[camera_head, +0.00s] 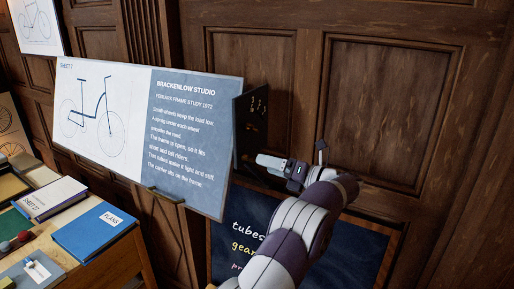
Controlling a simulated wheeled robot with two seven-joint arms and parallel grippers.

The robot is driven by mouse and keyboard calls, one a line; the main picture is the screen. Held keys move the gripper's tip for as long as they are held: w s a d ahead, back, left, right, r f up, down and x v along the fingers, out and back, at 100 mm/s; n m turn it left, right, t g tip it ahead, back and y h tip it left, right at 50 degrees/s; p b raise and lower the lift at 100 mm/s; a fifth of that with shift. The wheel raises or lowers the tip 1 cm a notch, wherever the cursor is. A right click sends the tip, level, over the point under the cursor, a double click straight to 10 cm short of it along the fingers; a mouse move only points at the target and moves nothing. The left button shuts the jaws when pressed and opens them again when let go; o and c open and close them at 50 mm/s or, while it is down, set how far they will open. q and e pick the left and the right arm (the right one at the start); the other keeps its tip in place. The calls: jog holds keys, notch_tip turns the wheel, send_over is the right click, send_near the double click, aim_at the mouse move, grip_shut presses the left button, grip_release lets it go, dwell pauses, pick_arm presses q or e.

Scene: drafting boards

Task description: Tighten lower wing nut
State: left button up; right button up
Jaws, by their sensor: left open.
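The drafting board (205,85) is tilted and carries a bicycle drawing and a blue text panel. A dark upright side plate (251,118) with small light marks stands at its right edge. I cannot tell whether the gripper touches the plate. My right gripper is not in view.
A wooden table (118,262) at the lower left holds a blue "PLANS" book (92,232), a white-topped book (50,197) and small items. Dark wood panelling (390,110) stands behind. A ledge clip (166,194) juts from the board's lower edge.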

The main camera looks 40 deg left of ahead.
aim_at(252, 160)
pick_arm(q)
jog(key=a+p, duration=0.2)
jog(key=a, duration=0.2)
jog(key=shift+s+a+r, duration=0.1)
jog(key=shift+s+a, duration=0.05)
jog(key=shift+a, duration=0.2)
jog(key=shift+s+a, duration=0.1)
jog(key=shift+a, duration=0.15)
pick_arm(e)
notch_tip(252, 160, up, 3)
pick_arm(q)
jog(key=c, duration=1.1)
jog(key=shift+o, duration=0.2)
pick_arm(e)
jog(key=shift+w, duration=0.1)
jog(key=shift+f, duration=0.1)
